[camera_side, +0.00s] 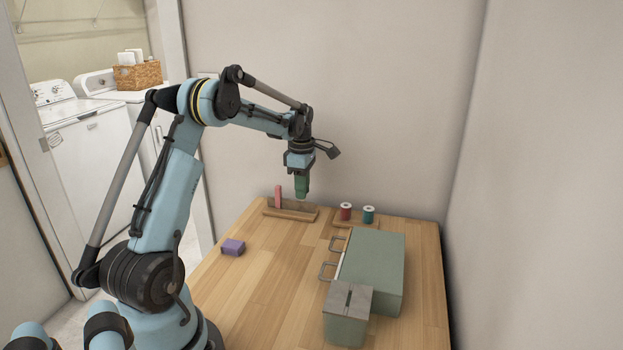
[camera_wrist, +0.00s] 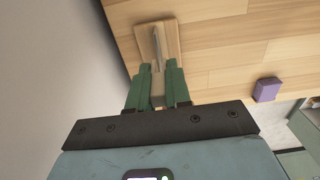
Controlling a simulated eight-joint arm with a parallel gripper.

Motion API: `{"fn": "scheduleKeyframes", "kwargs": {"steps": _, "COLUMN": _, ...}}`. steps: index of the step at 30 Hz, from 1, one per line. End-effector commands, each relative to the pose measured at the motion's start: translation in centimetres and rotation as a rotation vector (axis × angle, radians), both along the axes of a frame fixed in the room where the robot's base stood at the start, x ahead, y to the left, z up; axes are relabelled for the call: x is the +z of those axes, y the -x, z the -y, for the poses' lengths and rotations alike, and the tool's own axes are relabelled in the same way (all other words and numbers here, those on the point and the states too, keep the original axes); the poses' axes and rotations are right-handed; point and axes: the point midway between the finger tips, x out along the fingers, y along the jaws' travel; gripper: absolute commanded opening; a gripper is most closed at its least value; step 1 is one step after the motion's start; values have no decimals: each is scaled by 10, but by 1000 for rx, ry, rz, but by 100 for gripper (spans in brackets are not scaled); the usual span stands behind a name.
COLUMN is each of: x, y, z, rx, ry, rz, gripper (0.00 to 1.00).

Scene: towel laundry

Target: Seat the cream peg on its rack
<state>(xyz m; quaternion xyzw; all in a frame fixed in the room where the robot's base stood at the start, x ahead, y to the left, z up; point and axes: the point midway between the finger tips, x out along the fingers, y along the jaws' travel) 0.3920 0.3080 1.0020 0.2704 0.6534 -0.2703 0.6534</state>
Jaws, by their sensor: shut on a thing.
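My gripper (camera_side: 302,190) hangs over the right part of the wooden rack (camera_side: 273,212), its green fingers pointing down. In the wrist view the fingers (camera_wrist: 157,82) are closed around a narrow cream piece, which looks like the cream peg (camera_wrist: 158,90). Most of the peg is hidden by the fingers, and it cannot be made out in the side view. The rack also shows beyond the fingers in the wrist view (camera_wrist: 170,36), with a greyish strip along it. A pink peg (camera_side: 278,196) stands upright at the left part of the rack. I cannot tell whether the cream peg touches the rack.
A red spool (camera_side: 346,211) and a teal spool (camera_side: 368,214) stand on a small wooden base right of the rack. A green cabinet with handles (camera_side: 376,265) and a slotted box (camera_side: 347,318) stand at right. A purple block (camera_side: 233,247) lies at left. The middle table is clear.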

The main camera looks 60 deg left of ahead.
Motion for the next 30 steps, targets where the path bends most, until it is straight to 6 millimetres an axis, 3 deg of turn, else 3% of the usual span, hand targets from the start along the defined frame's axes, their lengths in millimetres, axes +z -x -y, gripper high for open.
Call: {"fn": "scheduleKeyframes", "kwargs": {"steps": 30, "x": -15, "y": 0, "z": 0, "rx": 0, "ry": 0, "rz": 0, "gripper": 0}}
